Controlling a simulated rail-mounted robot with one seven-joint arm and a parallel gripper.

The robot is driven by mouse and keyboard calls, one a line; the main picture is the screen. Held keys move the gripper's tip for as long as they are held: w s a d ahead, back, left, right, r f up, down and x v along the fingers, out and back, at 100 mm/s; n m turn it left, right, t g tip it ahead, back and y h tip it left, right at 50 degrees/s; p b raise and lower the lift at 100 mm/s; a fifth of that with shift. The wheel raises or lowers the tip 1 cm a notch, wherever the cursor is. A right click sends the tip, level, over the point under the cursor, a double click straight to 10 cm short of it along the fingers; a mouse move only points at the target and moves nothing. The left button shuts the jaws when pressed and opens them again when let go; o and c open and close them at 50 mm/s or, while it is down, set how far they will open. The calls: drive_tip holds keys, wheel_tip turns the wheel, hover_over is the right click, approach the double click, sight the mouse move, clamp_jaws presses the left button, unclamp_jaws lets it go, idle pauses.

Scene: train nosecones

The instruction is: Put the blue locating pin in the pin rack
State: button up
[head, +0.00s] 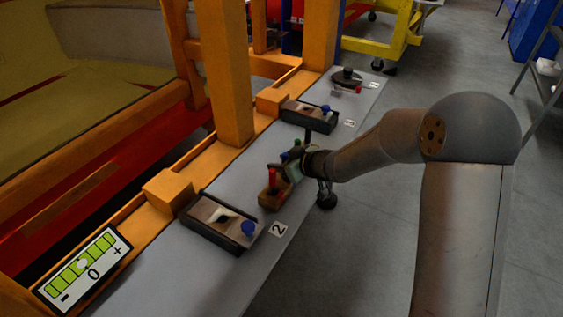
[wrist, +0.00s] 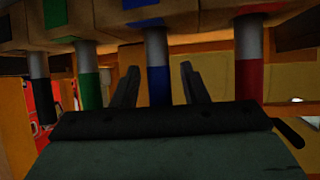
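The blue locating pin (wrist: 157,80) has a grey shaft and a blue band. In the wrist view, its shaft meets the wooden pin rack (wrist: 203,20) at the blue-marked place. How deep it sits cannot be told. My gripper (wrist: 158,84) is open, with one finger on each side of the blue pin and a gap to both. Black (wrist: 40,92), green (wrist: 88,82) and red (wrist: 249,75) pins stand in the same row. In the head view, my gripper (head: 293,165) is at the rack (head: 268,201), partly hiding it.
A fixture with a blue knob (head: 249,228) lies nearer on the grey bench (head: 160,262). Another with a blue knob (head: 326,108) lies behind the rack. Orange posts (head: 222,70) stand along the left. A gauge panel (head: 83,268) is at lower left.

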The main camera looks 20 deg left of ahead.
drive_tip(key=shift+d+r, duration=0.1)
drive_tip(key=shift+r, duration=0.15)
drive_tip(key=s+d+r+m+t+h, duration=0.1)
drive_tip(key=s+d+r+m+h, duration=0.2)
drive_tip(key=d, duration=0.7)
drive_tip(key=s+d+r+m+t+h, duration=0.1)
drive_tip(key=d+r+m+t+h, duration=0.2)
drive_tip(key=d, duration=0.7)
drive_tip(key=s+d+r+m+h, duration=0.25)
drive_tip(key=d+h, duration=0.25)
drive_tip(key=d, duration=0.5)
drive_tip(key=s+d+f+m+g, duration=0.1)
drive_tip(key=s+g, duration=0.3)
drive_tip(key=s, duration=0.8)
drive_tip(key=s+d+m+g, duration=0.2)
drive_tip(key=s+m+g, duration=0.1)
drive_tip(key=s, duration=0.8)
drive_tip(key=shift+s+d+f+g, duration=0.35)
drive_tip(key=shift+s+f+g, duration=0.05)
drive_tip(key=shift+g, duration=0.2)
